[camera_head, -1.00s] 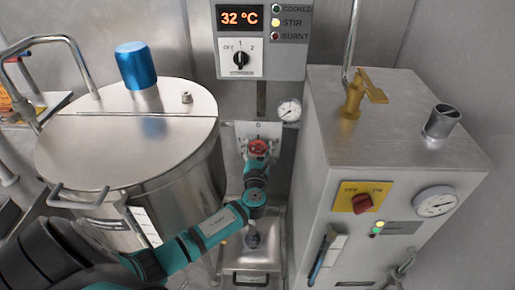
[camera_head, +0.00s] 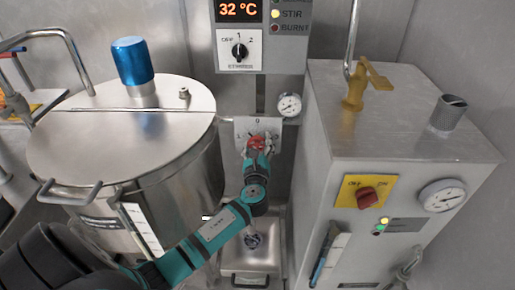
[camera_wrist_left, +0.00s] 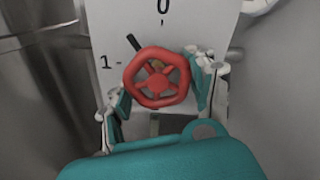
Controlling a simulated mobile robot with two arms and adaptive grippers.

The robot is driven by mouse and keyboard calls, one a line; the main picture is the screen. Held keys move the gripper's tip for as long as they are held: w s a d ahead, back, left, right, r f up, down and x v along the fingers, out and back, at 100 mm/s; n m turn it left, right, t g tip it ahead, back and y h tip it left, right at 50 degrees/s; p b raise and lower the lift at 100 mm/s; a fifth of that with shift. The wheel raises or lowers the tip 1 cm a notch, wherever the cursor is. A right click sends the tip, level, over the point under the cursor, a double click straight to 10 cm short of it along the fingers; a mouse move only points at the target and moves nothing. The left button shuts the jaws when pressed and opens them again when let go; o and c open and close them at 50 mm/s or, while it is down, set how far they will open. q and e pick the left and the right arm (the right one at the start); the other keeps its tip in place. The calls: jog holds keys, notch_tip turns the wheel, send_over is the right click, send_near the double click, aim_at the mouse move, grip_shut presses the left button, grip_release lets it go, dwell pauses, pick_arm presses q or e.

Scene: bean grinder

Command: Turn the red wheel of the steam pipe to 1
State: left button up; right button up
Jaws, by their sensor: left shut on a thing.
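The red wheel (camera_head: 257,143) is on a white scale plate (camera_head: 243,126) on the back wall, between the kettle and the metal box. In the left wrist view the wheel (camera_wrist_left: 157,77) shows close up. Its black pointer (camera_wrist_left: 133,42) points up and left, between the 0 at the top and the 1 at the left. My left gripper (camera_wrist_left: 160,86) is shut on the wheel, with one finger at its left side and one at its right. The pipe behind the wheel is mostly hidden. My right gripper is not in view.
A large steel kettle (camera_head: 110,150) with a blue cap (camera_head: 132,62) stands left. A metal box (camera_head: 400,130) with a yellow valve (camera_head: 360,85) and a red switch (camera_head: 367,197) stands right. A small gauge (camera_head: 289,106) sits right of the wheel, a control panel (camera_head: 240,80) above.

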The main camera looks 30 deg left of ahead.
pick_arm(q)
jog(key=n+b, duration=0.3)
jog(key=n, duration=0.2)
jog(key=shift+w+d+n, duration=0.1)
jog(key=shift+n, duration=0.2)
jog(key=n+b, duration=0.2)
jog(key=n, duration=0.2)
jog(key=shift+r+n, duration=0.1)
jog(key=shift+n, duration=0.3)
jog(key=o, duration=1.2)
jog(key=shift+r, duration=0.1)
jog(key=shift+d, duration=0.1)
jog(key=v, duration=1.2)
